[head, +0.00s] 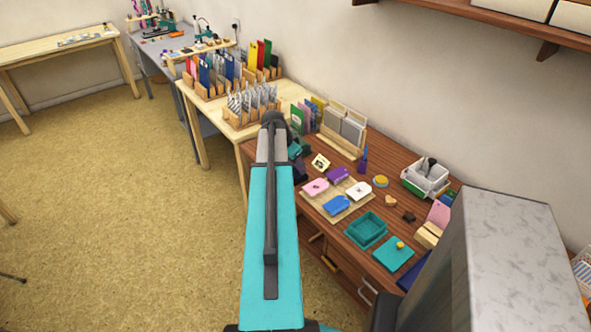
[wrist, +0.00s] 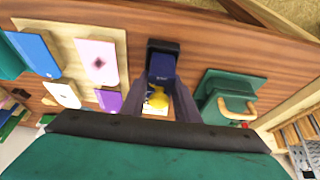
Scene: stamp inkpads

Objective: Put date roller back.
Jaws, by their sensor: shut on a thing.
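In the wrist view, the two dark fingers of my gripper (wrist: 161,82) reach over the desk and close on a dark navy block, which I take to be the date roller (wrist: 162,66). I cannot tell whether the block touches the desk or anything under it. A yellow shape (wrist: 157,98) on or above a white card shows between the fingers. A dark navy object (head: 299,171) shows beside my arm at the desk's left end in the head view. My gripper is hidden behind my arm there.
A green box with a wooden handle (wrist: 230,97) stands right of the fingers in the wrist view. To their left, a wooden board (wrist: 112,35) carries several coloured tags. The brown desk (head: 385,218) also holds a teal tray (head: 366,230) and a white basket (head: 425,178).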

